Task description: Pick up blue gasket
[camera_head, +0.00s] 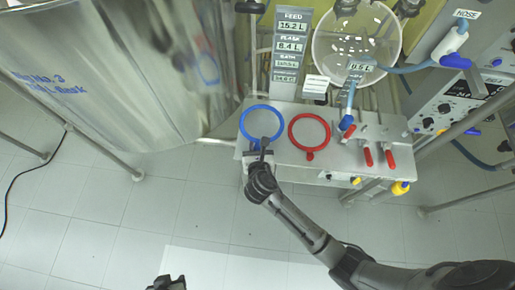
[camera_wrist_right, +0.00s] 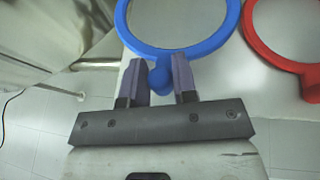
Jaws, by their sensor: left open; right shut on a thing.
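The blue gasket (camera_head: 243,124) is a ring with a small round tab, at the left end of the metal bench in the head view. It also shows in the right wrist view (camera_wrist_right: 182,50), cut off at the top. My right gripper (camera_head: 264,143) is at its near edge. In the wrist view its two fingers (camera_wrist_right: 160,80) stand on either side of the blue tab, shut on it. I cannot tell whether the ring is lifted off the bench. My left gripper (camera_head: 166,283) is at the bottom edge of the head view, open, partly cut off and away from the gasket.
A red gasket (camera_head: 328,131) lies just right of the blue one; it also shows in the wrist view (camera_wrist_right: 270,54). Red-handled valves (camera_head: 389,158) sit further right on the bench (camera_head: 345,165). A large metal vessel (camera_head: 110,70) stands at left, a label stand (camera_head: 285,55) behind.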

